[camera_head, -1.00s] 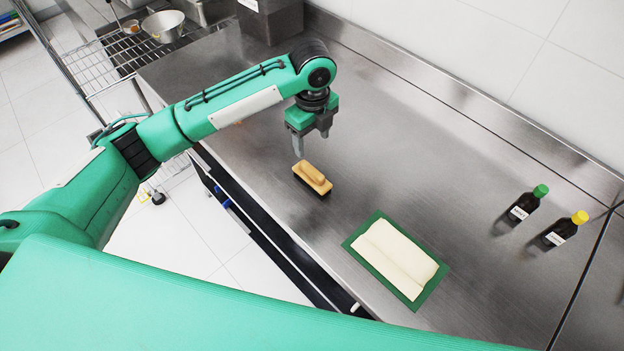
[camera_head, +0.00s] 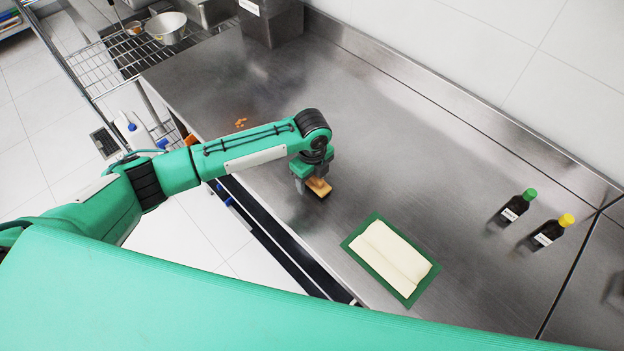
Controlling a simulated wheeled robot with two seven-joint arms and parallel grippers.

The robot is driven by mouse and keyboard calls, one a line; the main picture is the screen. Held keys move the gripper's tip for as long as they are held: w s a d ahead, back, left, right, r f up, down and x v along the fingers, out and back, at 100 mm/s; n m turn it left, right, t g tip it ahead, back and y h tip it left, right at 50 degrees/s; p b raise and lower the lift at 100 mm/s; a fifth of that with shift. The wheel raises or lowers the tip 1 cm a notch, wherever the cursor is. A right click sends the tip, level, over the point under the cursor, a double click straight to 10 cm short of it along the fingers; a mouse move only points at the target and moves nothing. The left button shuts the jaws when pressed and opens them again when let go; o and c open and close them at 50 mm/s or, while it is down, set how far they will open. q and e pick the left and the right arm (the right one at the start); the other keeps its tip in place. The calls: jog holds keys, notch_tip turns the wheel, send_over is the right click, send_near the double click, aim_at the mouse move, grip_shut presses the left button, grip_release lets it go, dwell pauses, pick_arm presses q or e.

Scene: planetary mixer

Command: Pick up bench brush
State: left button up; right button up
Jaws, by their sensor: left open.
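The bench brush (camera_head: 320,187) is a small block with a tan wooden top and dark bristles underneath. It lies on the steel bench left of the middle, near the front edge. My left gripper (camera_head: 309,187) is down at the brush, with its fingers around or just beside the handle. The gripper and wrist cover much of the brush, so I cannot tell whether the fingers touch it. The left jaws are open. My right gripper is not in view.
Two dark bottles, one green-capped (camera_head: 515,207) and one yellow-capped (camera_head: 552,231), stand farther right. Orange crumbs (camera_head: 240,123) lie behind my left arm. A metal bowl (camera_head: 166,28) sits on a wire rack.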

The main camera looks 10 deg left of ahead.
pick_arm(q)
jog(key=shift+f, duration=0.15)
jog(key=shift+c, duration=0.4)
jog(key=c, duration=1.1)
jog(key=shift+r, duration=0.2)
jog(key=shift+c, duration=0.2)
notch_tip(320, 180, up, 20)
jog(key=b, duration=0.5)
jog(key=shift+f, duration=0.1)
